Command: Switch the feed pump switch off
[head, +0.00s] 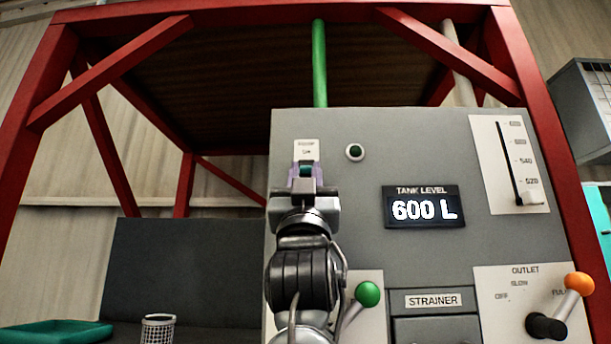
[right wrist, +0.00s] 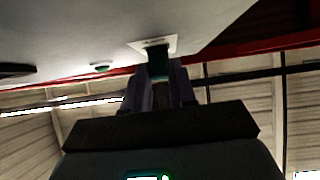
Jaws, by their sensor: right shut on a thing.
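The feed pump switch is a small pale plate (head: 307,149) with a teal lever (head: 306,169), high on the left of the grey panel. My right gripper (head: 305,180) is in front of it, with its fingers shut on the lever. In the right wrist view, the fingers (right wrist: 160,92) stand either side of the teal lever (right wrist: 158,64), below the white plate (right wrist: 153,44). The label is too small to read, and the fingers hide part of the lever, so its position is unclear. My left gripper is not in view.
A dark round lamp (head: 355,152) sits right of the switch. The display (head: 424,207) reads 600 L. A green-knobbed lever (head: 368,294) is close to my right arm. An orange-knobbed outlet lever (head: 578,284) is at lower right. A red frame (head: 515,75) surrounds the panel.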

